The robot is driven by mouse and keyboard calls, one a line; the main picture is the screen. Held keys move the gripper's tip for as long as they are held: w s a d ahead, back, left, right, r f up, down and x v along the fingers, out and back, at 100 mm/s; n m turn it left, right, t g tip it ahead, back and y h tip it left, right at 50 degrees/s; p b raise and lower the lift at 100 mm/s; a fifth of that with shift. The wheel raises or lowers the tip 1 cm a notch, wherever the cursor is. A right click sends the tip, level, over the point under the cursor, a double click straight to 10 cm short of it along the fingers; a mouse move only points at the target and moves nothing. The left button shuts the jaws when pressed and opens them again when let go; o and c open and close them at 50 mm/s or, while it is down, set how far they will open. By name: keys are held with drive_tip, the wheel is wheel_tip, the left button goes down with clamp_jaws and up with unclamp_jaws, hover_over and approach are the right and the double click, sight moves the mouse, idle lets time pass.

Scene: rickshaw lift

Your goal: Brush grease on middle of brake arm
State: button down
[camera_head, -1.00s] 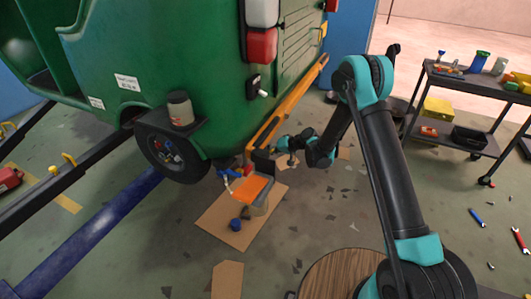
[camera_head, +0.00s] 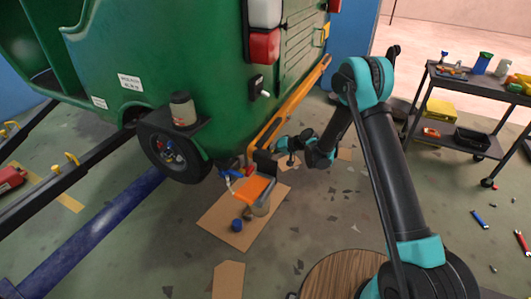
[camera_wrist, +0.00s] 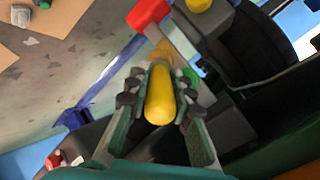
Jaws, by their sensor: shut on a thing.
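In the wrist view my gripper (camera_wrist: 160,82) is shut on a yellow handle (camera_wrist: 159,106), which appears to be the brush's. The bristles are not clear past the fingers. In the head view my gripper end (camera_head: 268,160) is low beside the green rickshaw (camera_head: 145,75), right of its wheel (camera_head: 172,156) and above an orange tray-like part (camera_head: 252,188). A dark round shape, perhaps a tyre (camera_wrist: 262,45), and a red block (camera_wrist: 148,14) lie ahead in the wrist view. I cannot pick out the brake arm or any contact with it.
A jar (camera_head: 183,108) stands on the black shelf over the wheel. Cardboard (camera_head: 215,222) lies below with a blue cap (camera_head: 237,225). A blue beam (camera_head: 85,235) crosses the left floor. A tool cart (camera_head: 460,140) stands right. Tools lie on the right floor.

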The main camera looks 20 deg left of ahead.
drive_tip(key=shift+w+f, duration=0.2)
drive_tip(key=shift+f, duration=0.9)
drive_tip(key=s, duration=0.4)
drive_tip(key=shift+a, duration=0.2)
idle(0.9)
drive_tip(key=shift+d, duration=0.1)
drive_tip(key=d, duration=0.5)
drive_tip(key=shift+s+d, duration=0.25)
drive_tip(key=shift+d, duration=0.15)
